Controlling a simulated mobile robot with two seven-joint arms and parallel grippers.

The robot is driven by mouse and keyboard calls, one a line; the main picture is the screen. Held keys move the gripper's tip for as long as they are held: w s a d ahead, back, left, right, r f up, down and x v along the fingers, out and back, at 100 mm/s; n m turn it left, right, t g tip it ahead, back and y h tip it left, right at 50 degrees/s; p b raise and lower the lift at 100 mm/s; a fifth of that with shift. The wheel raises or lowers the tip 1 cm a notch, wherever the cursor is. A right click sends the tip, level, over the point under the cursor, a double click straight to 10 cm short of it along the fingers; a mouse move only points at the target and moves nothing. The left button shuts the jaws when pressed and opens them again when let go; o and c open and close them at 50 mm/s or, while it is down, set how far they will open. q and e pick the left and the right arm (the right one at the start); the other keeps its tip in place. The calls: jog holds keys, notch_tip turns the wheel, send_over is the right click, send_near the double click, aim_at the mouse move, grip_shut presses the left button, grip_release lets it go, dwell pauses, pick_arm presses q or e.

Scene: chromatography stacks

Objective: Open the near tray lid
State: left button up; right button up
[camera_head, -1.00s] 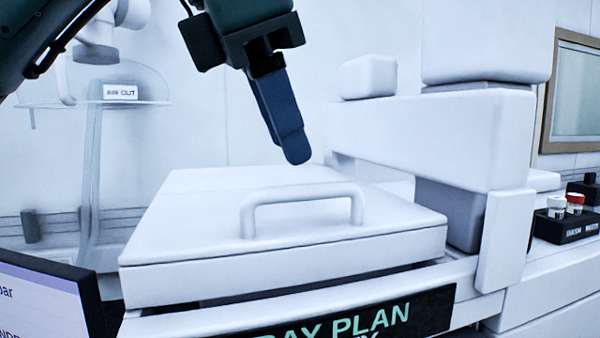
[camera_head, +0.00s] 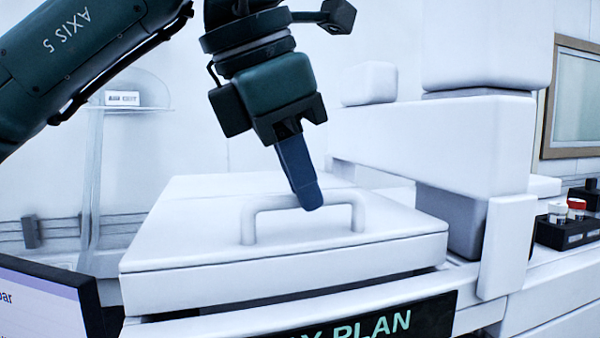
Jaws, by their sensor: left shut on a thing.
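The near tray lid (camera_head: 190,236) is a broad white slab lying flat on the white instrument. Its raised white bar handle (camera_head: 270,203) stands near the front edge. My left gripper (camera_head: 311,200) reaches down from above with its blue fingers at the handle's bar, right of the bar's middle. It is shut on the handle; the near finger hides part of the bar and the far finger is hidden. My right gripper is not in view.
A white instrument arm and column (camera_head: 430,135) stand close right of the lid. A dark rack (camera_head: 566,232) with capped vials is at far right. A monitor (camera_head: 60,290) stands at lower left. A dark sign (camera_head: 385,318) is on the front below the lid.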

pick_arm(q)
grip_shut()
jog(key=shift+r, duration=0.15)
